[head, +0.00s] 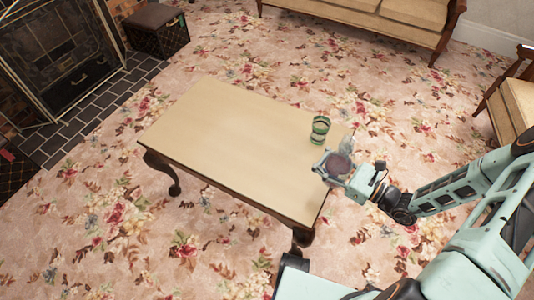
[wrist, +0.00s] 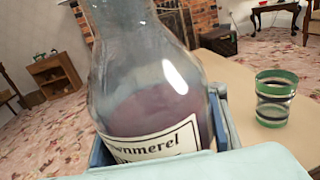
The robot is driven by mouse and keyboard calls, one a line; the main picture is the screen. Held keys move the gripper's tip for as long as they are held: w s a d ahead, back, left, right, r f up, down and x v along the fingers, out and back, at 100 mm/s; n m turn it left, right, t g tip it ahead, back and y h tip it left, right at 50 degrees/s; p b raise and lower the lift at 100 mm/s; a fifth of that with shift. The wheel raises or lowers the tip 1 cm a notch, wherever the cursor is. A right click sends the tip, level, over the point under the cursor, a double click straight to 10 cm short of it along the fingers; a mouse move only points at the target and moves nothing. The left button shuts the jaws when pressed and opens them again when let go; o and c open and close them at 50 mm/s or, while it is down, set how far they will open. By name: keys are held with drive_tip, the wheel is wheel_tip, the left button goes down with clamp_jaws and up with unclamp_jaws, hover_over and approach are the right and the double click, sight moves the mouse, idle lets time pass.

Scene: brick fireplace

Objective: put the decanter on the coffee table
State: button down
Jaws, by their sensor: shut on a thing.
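The decanter (wrist: 150,75) is clear glass with dark purple liquid and a white label, and fills much of the wrist view. It also shows in the head view (head: 341,162), partly hidden by my gripper. My gripper (head: 335,168) is shut around the decanter's body; blue finger parts show on both sides of it in the wrist view. The coffee table (head: 215,135) has a pale tan top and dark carved legs. The decanter appears at the table's right end, by the edge; its base is hidden, and I cannot tell whether it touches the top.
A green-banded glass (head: 320,130) stands on the table close to the decanter; it also shows in the wrist view (wrist: 272,98). The rest of the tabletop is bare. A sofa (head: 375,20), an armchair (head: 512,100) and the fireplace (head: 60,55) stand around the flowered carpet.

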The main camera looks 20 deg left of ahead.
drive_tip(key=a+f+b, duration=0.1)
drive_tip(key=a+f, duration=0.1)
drive_tip(key=a, duration=0.1)
drive_tip(key=a+f+b, duration=0.1)
drive_tip(key=a+f, duration=0.2)
drive_tip(key=a, duration=0.1)
drive_tip(key=w+a+f+b, duration=0.1)
drive_tip(key=a+f, duration=0.2)
drive_tip(key=a, duration=0.1)
drive_tip(key=shift+w+a+f, duration=0.1)
drive_tip(key=shift+a+f, duration=0.1)
drive_tip(key=shift+a+f+b, duration=0.15)
drive_tip(key=shift+f+b, duration=0.35)
drive_tip(key=shift+f, duration=1.15)
drive_tip(key=c, duration=2)
unclamp_jaws()
drive_tip(key=shift+f, duration=0.25)
drive_tip(key=o, duration=1)
drive_tip(key=shift+r, duration=0.1)
